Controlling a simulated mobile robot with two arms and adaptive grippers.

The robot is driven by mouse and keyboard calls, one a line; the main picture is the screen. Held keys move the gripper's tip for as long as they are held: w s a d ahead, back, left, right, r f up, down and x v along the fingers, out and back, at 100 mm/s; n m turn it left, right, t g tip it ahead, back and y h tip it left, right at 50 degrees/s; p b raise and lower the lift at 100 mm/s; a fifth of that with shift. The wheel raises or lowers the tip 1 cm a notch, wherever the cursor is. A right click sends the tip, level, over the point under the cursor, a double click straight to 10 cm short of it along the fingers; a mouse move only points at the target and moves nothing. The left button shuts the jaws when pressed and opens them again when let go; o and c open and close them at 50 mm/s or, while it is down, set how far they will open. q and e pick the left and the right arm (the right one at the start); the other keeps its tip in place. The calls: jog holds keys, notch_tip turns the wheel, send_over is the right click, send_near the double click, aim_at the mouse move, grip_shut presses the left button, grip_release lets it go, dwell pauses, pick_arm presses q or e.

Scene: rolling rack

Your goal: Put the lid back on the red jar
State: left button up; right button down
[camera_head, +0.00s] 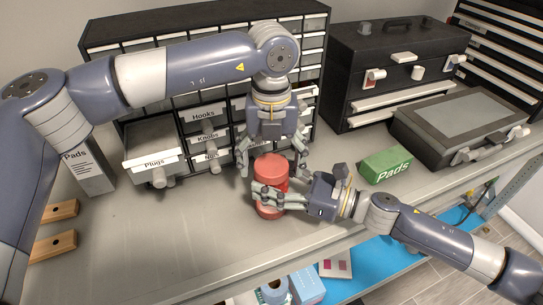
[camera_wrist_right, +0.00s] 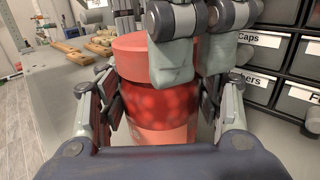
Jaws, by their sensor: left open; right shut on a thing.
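The red jar (camera_wrist_right: 158,108) stands on the grey shelf top in the middle of the head view, partly covered by my grippers. Its red lid (camera_head: 271,166) sits at the top of the jar; it also shows in the right wrist view (camera_wrist_right: 130,46). I cannot tell whether it is fully seated. My right gripper (camera_head: 268,196) is shut around the body of the jar from the right. My left gripper (camera_head: 272,165) points down from above, open, with its fingers on either side of the lid. In the right wrist view its fingers hide part of the lid.
A drawer cabinet (camera_head: 204,115) stands behind, with its Plugs drawer (camera_head: 153,163) pulled out. Wooden blocks (camera_head: 53,246) lie at left. The front left of the shelf is clear.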

pick_arm(q)
jog(key=c, duration=1.2)
jog(key=shift+o, duration=0.4)
jog(key=m, duration=0.4)
jog(key=shift+m, duration=0.3)
jog(key=shift+c, duration=0.2)
jog(key=o, duration=1.2)
jog(key=shift+c, duration=0.2)
jog(key=shift+r, duration=0.1)
